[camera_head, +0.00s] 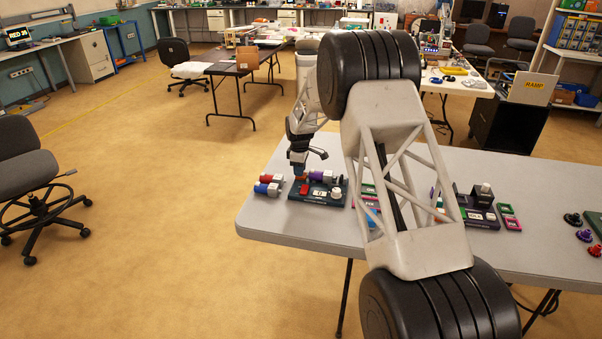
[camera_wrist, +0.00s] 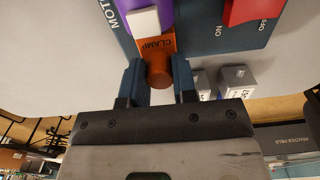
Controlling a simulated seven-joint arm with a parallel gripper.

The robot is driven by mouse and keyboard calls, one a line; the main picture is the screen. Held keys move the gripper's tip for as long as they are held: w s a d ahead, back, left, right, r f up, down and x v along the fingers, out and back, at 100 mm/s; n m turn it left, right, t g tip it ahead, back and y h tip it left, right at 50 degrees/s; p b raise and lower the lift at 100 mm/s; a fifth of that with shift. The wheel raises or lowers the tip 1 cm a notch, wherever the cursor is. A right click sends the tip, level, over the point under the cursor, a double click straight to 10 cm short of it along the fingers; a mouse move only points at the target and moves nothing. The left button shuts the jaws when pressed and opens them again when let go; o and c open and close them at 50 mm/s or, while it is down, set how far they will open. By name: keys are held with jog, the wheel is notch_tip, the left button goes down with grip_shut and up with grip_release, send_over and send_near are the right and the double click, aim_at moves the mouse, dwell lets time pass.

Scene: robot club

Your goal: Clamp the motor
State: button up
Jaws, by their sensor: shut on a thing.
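The motor board (camera_head: 330,202) is a dark teal panel at the left end of the grey table. In the wrist view the same board (camera_wrist: 278,32) carries a purple motor (camera_wrist: 182,14) with a white block beside it. The orange clamp lever (camera_wrist: 162,46), lettered CLAMP, lies against the motor and ends in a round knob. My gripper (camera_wrist: 159,82) has its two dark fingers on either side of this knob and is shut on it. In the head view my gripper (camera_head: 298,170) points down at the board's left side. The motor (camera_head: 317,176) shows just right of it.
A red switch (camera_wrist: 252,10) marked ON and OFF sits on the board. A red plug (camera_head: 270,179) and a blue plug (camera_head: 266,189) lie left of the board, close to my gripper. Other small boards stand to the right, partly behind my arm. The table's front left corner (camera_head: 262,225) is bare.

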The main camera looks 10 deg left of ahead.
jog(key=shift+d, duration=1.4)
jog(key=o, duration=0.5)
jog(key=shift+r, duration=0.2)
jog(key=shift+r, duration=2.8)
